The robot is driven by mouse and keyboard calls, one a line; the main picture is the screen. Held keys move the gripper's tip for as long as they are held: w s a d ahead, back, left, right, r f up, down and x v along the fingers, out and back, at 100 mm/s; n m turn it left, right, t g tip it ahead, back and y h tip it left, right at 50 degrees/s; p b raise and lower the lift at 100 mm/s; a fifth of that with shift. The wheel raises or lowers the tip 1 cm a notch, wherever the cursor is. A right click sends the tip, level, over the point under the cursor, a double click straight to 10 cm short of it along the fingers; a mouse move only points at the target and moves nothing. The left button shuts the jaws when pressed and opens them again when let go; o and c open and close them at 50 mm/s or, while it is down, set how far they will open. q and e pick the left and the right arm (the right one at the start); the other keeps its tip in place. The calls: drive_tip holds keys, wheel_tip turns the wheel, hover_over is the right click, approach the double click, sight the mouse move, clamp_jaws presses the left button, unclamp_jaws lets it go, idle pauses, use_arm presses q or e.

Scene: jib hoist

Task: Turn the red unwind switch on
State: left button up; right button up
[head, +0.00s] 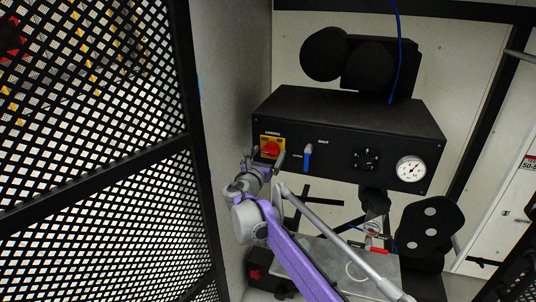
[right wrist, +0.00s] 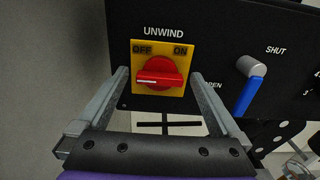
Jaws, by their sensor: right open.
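The red unwind switch (right wrist: 160,74) is a round knob with a raised grip on a yellow plate (right wrist: 181,52) marked OFF at left and ON at right, under the word UNWIND. Its grip lies nearly level, with its white mark on the left, OFF side. In the head view the switch (head: 269,149) is at the left of the black control box's front. My right gripper (head: 265,160) is open and empty in front of it. In the right wrist view its fingers (right wrist: 160,76) flank the yellow plate; their depth relative to the knob is unclear. My left gripper is out of view.
The black control box (head: 350,115) also carries a blue-handled valve (head: 307,158) just right of the switch, a black dial (head: 366,158) and a white gauge (head: 410,169). A grey wall (head: 228,90) and black mesh panel (head: 90,110) stand close on the left.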

drive_tip(key=c, duration=1.3)
